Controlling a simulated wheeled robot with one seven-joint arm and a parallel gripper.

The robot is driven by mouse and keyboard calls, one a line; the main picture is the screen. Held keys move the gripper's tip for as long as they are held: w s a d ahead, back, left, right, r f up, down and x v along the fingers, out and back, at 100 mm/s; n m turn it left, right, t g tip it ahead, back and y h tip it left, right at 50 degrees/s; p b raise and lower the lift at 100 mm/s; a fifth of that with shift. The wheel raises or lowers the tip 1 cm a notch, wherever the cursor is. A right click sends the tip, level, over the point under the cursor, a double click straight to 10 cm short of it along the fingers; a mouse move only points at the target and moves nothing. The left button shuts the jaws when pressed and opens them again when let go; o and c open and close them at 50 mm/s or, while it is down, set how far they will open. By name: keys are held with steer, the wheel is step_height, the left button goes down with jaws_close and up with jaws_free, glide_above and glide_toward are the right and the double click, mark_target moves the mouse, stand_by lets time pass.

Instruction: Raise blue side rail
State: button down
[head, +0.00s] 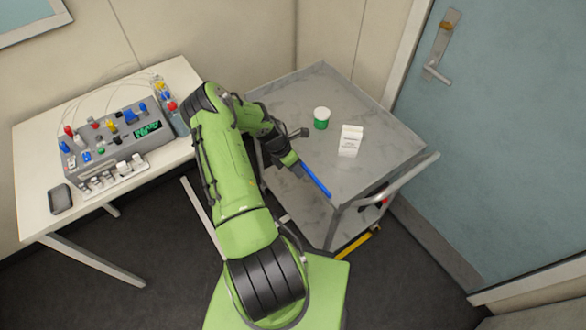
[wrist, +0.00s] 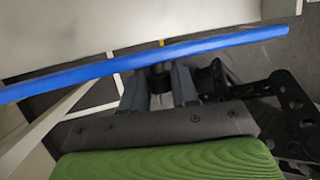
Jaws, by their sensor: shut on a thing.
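The blue side rail (head: 316,181) is a straight bar at the near left edge of the grey cart (head: 385,150). In the head view, part of its length is hidden behind my gripper (head: 298,170). In the wrist view, the blue side rail (wrist: 75,73) runs across the picture, slightly tilted, rising to the right. My gripper (wrist: 160,82) is shut on the rail around its middle; the exact contact is dark and partly hidden. I cannot tell how far the rail stands from the cart top.
A green jar with a white lid (head: 321,118) and a white carton (head: 350,140) stand on the cart. The cart has a grey push handle (head: 400,183) at right. A white table (head: 35,205) with a control device (head: 115,135) stands left. A blue door (head: 500,150) is at right.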

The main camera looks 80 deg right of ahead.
steer(key=shift+s+d+r+t+y, duration=0.15)
steer(key=shift+d+t+y, duration=0.1)
steer(key=shift+t+y, duration=0.15)
stand_by(0.3)
steer(key=c, duration=1)
jaws_free()
steer(key=shift+s, duration=0.1)
steer(key=v, duration=1.5)
steer(key=shift+d+r, duration=0.15)
steer(key=shift+r, duration=0.2)
